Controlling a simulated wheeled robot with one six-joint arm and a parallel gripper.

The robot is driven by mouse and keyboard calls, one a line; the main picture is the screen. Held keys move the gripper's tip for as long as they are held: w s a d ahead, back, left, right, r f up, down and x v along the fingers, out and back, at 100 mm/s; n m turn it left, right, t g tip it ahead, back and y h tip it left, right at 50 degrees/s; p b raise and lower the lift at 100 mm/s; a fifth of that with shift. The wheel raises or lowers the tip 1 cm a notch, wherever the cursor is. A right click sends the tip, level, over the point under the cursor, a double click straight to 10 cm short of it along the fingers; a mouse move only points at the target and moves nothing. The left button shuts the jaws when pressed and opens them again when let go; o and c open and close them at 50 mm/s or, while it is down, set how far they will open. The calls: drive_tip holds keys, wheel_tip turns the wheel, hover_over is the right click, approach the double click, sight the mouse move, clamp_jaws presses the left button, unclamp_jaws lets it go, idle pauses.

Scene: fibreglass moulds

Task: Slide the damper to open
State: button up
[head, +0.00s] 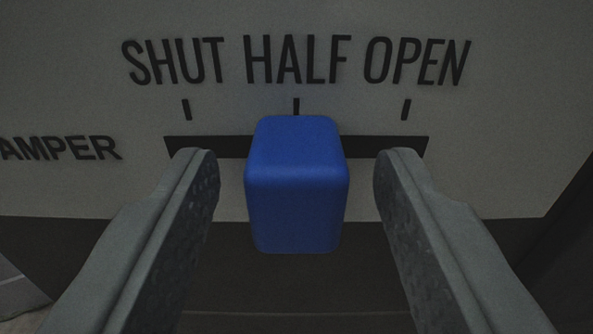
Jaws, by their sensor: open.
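The damper's blue knob (296,185) stands out from a dark horizontal slot (390,147) in a light panel (520,120). It sits in line with the middle tick, under the printed word HALF (297,60). SHUT (172,62) is printed to the left and OPEN (417,63) to the right, each with its own tick. My gripper (296,165) is open, one finger on each side of the knob. A visible gap separates each finger from the knob. The fingers cover parts of the panel below the slot.
Partly cut-off lettering reading AMPER (60,148) is at the panel's left. The panel's lower edge runs below the slot, with a dark area (300,300) beneath it. The panel face around the knob is otherwise flat and clear.

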drive_tip(key=shift+c, duration=0.5)
clamp_jaws()
drive_tip(key=shift+d, duration=2.2)
drive_tip(key=shift+o, duration=0.5)
unclamp_jaws()
drive_tip(key=shift+d, duration=0.15)
drive_tip(key=s, duration=1.7)
drive_tip(key=shift+s, duration=0.25)
